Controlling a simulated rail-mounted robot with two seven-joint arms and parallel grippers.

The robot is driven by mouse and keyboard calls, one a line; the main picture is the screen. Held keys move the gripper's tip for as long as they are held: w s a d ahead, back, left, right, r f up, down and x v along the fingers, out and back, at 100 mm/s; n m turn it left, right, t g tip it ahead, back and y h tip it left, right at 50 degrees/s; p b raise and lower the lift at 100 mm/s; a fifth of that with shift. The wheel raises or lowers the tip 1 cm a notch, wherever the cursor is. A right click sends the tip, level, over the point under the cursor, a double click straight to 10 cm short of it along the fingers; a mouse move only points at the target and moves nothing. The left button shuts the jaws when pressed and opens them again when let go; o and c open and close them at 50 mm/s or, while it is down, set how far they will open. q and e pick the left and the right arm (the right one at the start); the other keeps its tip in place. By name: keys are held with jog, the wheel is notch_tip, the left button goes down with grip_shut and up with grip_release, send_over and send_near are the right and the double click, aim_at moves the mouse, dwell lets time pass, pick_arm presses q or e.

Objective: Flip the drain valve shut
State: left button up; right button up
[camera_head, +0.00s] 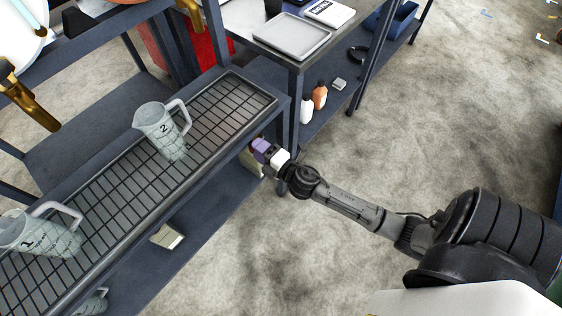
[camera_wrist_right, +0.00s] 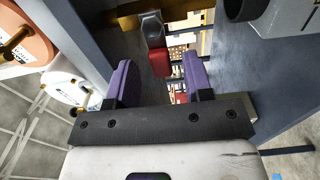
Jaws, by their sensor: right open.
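My right gripper (camera_head: 262,151) is at the front edge of the rack, just off the right end of the drip tray in the head view. In the right wrist view its two purple fingers (camera_wrist_right: 158,82) are open with nothing between the tips. A grey metal lever with a red end (camera_wrist_right: 160,62), which looks like the drain valve's handle, shows ahead between the fingers, closer to the left one. It looks apart from both fingers. Brass pipe (camera_wrist_right: 192,20) shows behind it. The valve is hidden in the head view. My left gripper is not in view.
The drip tray (camera_head: 262,96) holds a jug marked 2 (camera_head: 158,122) and a jug marked 1 (camera_head: 28,232). Brass taps (camera_head: 30,100) hang above. A side table with a grey tray (camera_head: 291,36) stands beyond, bottles (camera_head: 320,96) on its lower shelf.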

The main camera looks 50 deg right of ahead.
jog(key=s, duration=1.1)
jog(key=shift+s+p, duration=0.25)
jog(key=shift+p, duration=0.15)
jog(key=shift+a, duration=0.1)
